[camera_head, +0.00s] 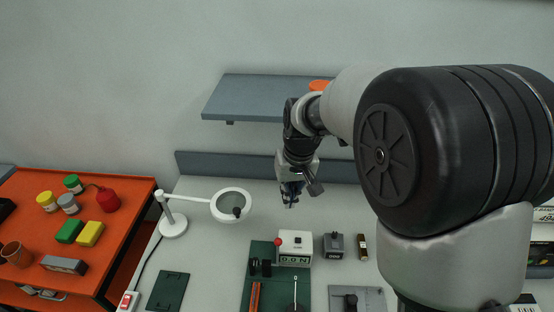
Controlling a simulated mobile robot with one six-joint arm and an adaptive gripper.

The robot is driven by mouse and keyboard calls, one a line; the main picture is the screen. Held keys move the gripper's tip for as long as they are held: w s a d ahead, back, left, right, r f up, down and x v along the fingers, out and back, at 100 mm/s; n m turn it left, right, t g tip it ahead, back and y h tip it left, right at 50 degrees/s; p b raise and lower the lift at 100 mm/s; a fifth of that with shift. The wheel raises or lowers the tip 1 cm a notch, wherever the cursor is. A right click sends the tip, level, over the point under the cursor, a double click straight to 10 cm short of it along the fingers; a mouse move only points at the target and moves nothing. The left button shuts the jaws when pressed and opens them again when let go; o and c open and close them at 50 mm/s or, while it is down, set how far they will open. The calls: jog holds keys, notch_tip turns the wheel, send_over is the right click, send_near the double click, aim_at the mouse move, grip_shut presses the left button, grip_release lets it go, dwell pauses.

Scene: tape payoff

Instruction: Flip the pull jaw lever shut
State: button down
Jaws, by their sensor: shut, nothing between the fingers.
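My gripper (291,202) hangs above the back of the pale bench, pointing down, shut and empty. It is apart from everything on the bench. Below it, a green base plate (262,286) carries a white box (294,248) with a red knob and a counter-like display. A thin upright rod with a pale tip (295,280) stands on the front of the plate; it may be the pull jaw lever, but I cannot tell for sure. The jaw itself is not clear, and the plate's front is cut off by the picture's lower edge.
A ring lamp (231,205) stands left of my gripper. A grey block (333,245), a small dark bottle (362,247) and a grey plate with a black part (371,298) lie to the right. A shelf (255,98) hangs behind. An orange cart (125,235) stands left.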

jog(key=shift+g, duration=0.3)
jog(key=w+a+f, duration=0.1)
jog(key=f, duration=0.1)
jog(key=w+a+f, duration=0.1)
jog(key=a+f, duration=0.1)
jog(key=shift+w+a+f+p, duration=0.1)
jog(key=shift+w+a+p, duration=0.15)
jog(key=shift+p, duration=0.15)
jog(key=s+f+b, duration=0.1)
jog(key=s+f, duration=0.2)
jog(key=f, duration=0.6)
jog(key=shift+b, duration=0.4)
jog(key=shift+s+d, duration=0.1)
jog(key=shift+r, duration=0.1)
